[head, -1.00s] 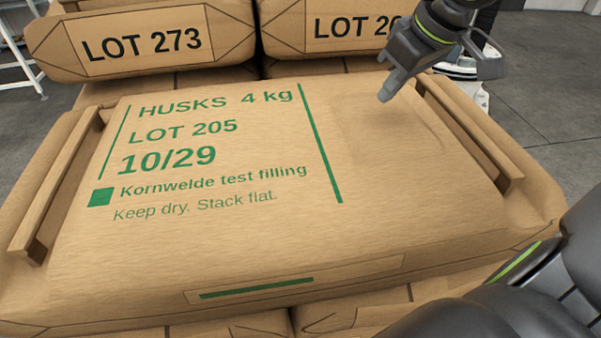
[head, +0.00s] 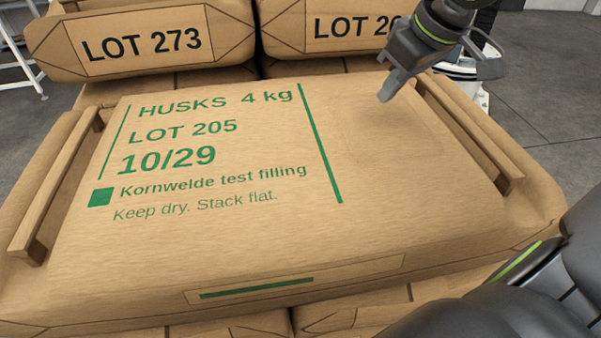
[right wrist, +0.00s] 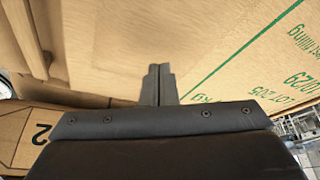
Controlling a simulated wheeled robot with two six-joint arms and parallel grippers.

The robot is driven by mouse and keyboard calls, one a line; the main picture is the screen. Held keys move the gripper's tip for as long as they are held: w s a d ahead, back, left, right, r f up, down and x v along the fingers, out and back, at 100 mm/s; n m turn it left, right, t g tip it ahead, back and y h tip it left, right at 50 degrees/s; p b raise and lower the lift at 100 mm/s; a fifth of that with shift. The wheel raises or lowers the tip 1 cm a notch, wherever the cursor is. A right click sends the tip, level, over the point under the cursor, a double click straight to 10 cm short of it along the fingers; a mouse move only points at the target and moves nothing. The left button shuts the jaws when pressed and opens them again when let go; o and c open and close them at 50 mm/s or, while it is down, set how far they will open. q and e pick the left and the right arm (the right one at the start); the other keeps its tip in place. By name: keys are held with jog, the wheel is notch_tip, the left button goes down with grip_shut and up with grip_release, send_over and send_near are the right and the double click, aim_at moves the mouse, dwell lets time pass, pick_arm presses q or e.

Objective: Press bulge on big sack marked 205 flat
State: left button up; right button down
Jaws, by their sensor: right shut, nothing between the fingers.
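The big sack marked LOT 205 (head: 250,240) lies flat across the head view, tan with green print. Right of its green line, the bulge area (head: 395,135) shows only a very faint outline and looks nearly level with the sack top. My right gripper (head: 384,98) is shut and empty, its fingertips at the far edge of that area, touching or just above the surface; I cannot tell which. In the right wrist view the shut fingers (right wrist: 158,70) point at the sack's plain surface beside the green print. My left gripper is not in view.
Wooden bars lie along the sack's left (head: 62,190) and right (head: 470,135) sides. Behind it stand a sack marked LOT 273 (head: 140,45) and another LOT sack (head: 320,45), its number partly hidden by my arm. More sacks lie underneath. Grey floor is at the right.

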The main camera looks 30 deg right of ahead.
aim_at(384, 117)
jog(key=shift+f+b, duration=1.15)
jog(key=shift+f, duration=0.9)
jog(key=shift+s+f, duration=0.1)
jog(key=shift+s, duration=0.05)
dwell(0.5)
jog(key=shift+s+a+f, duration=0.1)
jog(key=shift+f, duration=0.1)
dwell(0.9)
jog(key=r+p, duration=0.2)
jog(key=p, duration=0.1)
jog(key=shift+w+r, duration=0.25)
jog(key=shift+r, duration=0.05)
notch_tip(384, 117, up, 4)
jog(key=shift+r+p, duration=0.1)
jog(key=shift+p, duration=0.25)
jog(key=shift+r, duration=1.35)
